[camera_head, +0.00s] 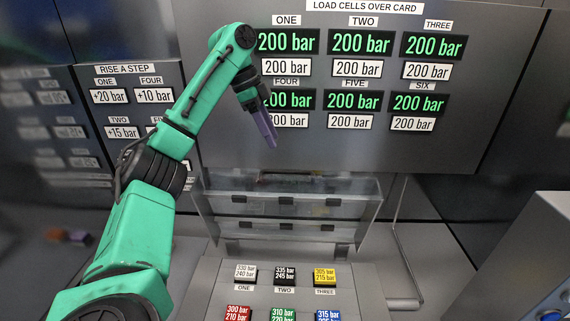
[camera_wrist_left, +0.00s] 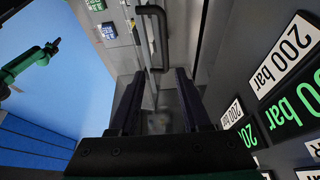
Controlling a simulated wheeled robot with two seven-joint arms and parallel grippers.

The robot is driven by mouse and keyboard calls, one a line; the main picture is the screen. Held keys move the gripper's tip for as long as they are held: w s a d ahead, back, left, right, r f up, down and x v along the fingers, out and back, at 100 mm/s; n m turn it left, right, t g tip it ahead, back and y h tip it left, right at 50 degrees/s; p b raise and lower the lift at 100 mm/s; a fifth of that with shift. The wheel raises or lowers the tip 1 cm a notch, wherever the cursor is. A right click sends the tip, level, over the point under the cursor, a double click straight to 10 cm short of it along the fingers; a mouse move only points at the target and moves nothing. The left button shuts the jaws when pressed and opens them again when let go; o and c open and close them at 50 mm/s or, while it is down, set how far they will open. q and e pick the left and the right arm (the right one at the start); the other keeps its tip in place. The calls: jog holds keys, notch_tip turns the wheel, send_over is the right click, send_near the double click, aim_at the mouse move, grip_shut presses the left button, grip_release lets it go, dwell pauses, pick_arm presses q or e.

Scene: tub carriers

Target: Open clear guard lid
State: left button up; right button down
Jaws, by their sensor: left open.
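The clear guard lid (camera_head: 345,212) is a see-through panel with rows of black tabs. In the head view it stands raised at the back edge of the button console (camera_head: 228,297), joined to it by brackets low down. My left gripper (camera_head: 266,130) is above the lid, in front of the wall panel, and apart from the lid. In the left wrist view its two dark fingers (camera_wrist_left: 158,95) are spread with nothing held between them. A small green arm, which seems to be my right one, shows at that view's left; its dark tip (camera_wrist_left: 53,46) is too small to read.
The wall panel (camera_head: 235,150) carries several "200 bar" displays behind my left gripper. The "RISE A STEP" panel (camera_head: 88,88) is at the left. Coloured buttons sit on the console. A thin bent rail (camera_head: 400,245) stands right of the lid. A grey housing (camera_head: 520,270) fills the lower right.

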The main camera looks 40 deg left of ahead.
pick_arm(q)
send_over(288, 171)
jog(key=s+a, duration=0.1)
jog(key=a, duration=0.2)
notch_tip(288, 171, down, 5)
jog(key=shift+f, duration=0.2)
jog(key=d+f, duration=0.2)
jog(key=f, duration=0.1)
jog(key=shift+w+d+f, duration=0.1)
jog(key=shift+w+f, duration=0.1)
jog(key=shift+f, duration=0.25)
jog(key=shift+w+f, duration=0.15)
jog(key=c, duration=0.7)
grip_shut()
pick_arm(e)
jog(key=shift+w+a, duration=0.65)
jog(key=shift+w, duration=0.25)
jog(key=shift+a, duration=0.2)
